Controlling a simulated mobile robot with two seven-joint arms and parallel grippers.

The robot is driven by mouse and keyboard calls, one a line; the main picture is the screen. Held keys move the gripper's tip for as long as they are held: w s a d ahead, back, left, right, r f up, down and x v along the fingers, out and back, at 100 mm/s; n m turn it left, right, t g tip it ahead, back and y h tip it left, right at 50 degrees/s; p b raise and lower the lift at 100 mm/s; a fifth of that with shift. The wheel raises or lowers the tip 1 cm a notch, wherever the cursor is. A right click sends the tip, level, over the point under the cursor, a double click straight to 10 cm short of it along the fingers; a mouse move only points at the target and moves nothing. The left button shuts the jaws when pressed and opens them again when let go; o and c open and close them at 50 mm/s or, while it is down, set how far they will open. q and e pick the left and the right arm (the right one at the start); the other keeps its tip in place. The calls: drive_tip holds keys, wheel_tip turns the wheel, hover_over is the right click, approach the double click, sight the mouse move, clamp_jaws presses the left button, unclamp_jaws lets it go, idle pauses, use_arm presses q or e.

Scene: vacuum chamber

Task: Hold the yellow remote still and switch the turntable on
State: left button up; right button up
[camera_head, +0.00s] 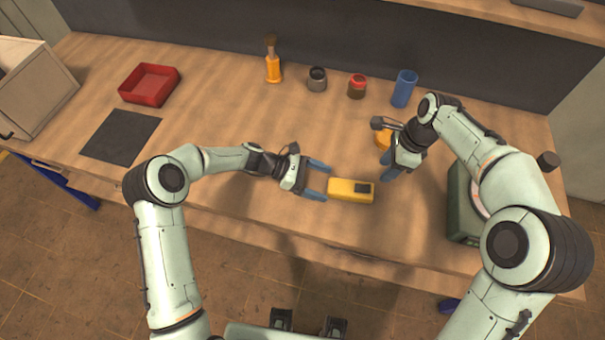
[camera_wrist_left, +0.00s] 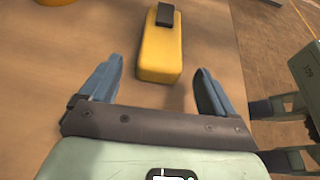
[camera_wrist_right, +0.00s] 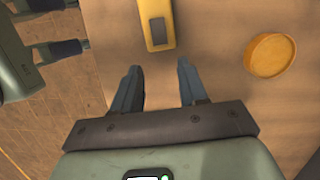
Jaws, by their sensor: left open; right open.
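The yellow remote (camera_head: 343,188) lies flat near the table's front edge, with a dark rectangular button or pad (camera_head: 362,187) towards its right end. My left gripper (camera_head: 317,181) is open at the remote's left end. In the left wrist view the remote (camera_wrist_left: 160,52) lies just beyond and between the blue fingertips. My right gripper (camera_head: 387,168) is open and empty, above and right of the remote. In the right wrist view the remote (camera_wrist_right: 156,22) lies ahead of the fingertips. A round orange disc (camera_wrist_right: 270,54), possibly the turntable, is partly hidden behind my right gripper in the head view.
A green box (camera_head: 462,205) stands at the right, partly behind my right arm. A red tray (camera_head: 149,85), a dark mat (camera_head: 121,137) and a wooden box (camera_head: 35,88) are at the left. A brush holder (camera_head: 273,69), jars (camera_head: 357,86) and a blue cylinder (camera_head: 404,88) line the back.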

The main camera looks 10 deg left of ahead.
sight(330, 185)
use_arm(q)
drive_tip(key=shift+x, duration=1.7)
drive_tip(key=c, duration=1.2)
use_arm(e)
drive_tip(key=c, duration=0.4)
use_arm(q)
drive_tip(key=shift+a, duration=0.1)
use_arm(e)
drive_tip(key=a+r+h, duration=0.3)
drive_tip(key=a+r, duration=0.1)
drive_tip(key=shift+a+r+h, duration=0.25)
drive_tip(key=shift+r+h, duration=0.05)
drive_tip(key=shift+r, duration=0.05)
clamp_jaws()
drive_tip(key=shift+a+r, duration=0.1)
drive_tip(key=shift+r, duration=0.25)
